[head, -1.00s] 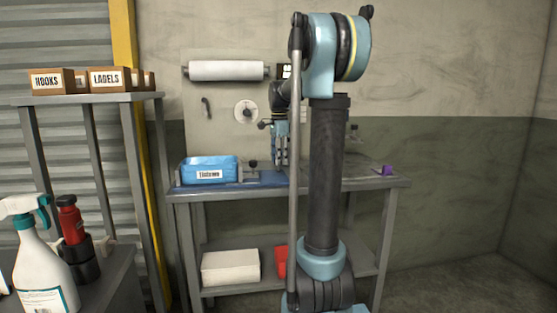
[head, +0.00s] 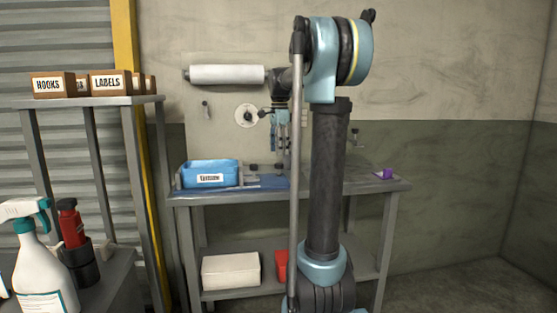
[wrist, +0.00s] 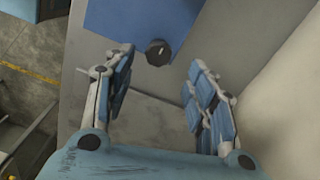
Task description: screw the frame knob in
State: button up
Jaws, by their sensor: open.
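A round black knob (wrist: 158,52) with a small pale mark on top shows in the wrist view, on the blue mat (wrist: 120,18) near the mat's edge. My gripper (wrist: 160,78) is open, its blue-padded fingers spread wide to either side with nothing between them. The knob lies just beyond the gap between the fingertips, apart from both. In the head view my gripper (head: 279,146) hangs fingers down above the bench. Small dark parts stand on the bench below it, but I cannot tell which is the knob. No frame is clearly identifiable.
A blue labelled bin (head: 212,174) stands on the bench (head: 350,187) left of my gripper. A white roll (head: 227,75) and a pale disc (head: 247,116) are on the back panel. A purple item (head: 384,173) lies at the bench's right. My arm hides part of the bench.

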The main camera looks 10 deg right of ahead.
notch_tip(320, 180, up, 6)
jog(key=shift+r, duration=0.15)
dwell(0.4)
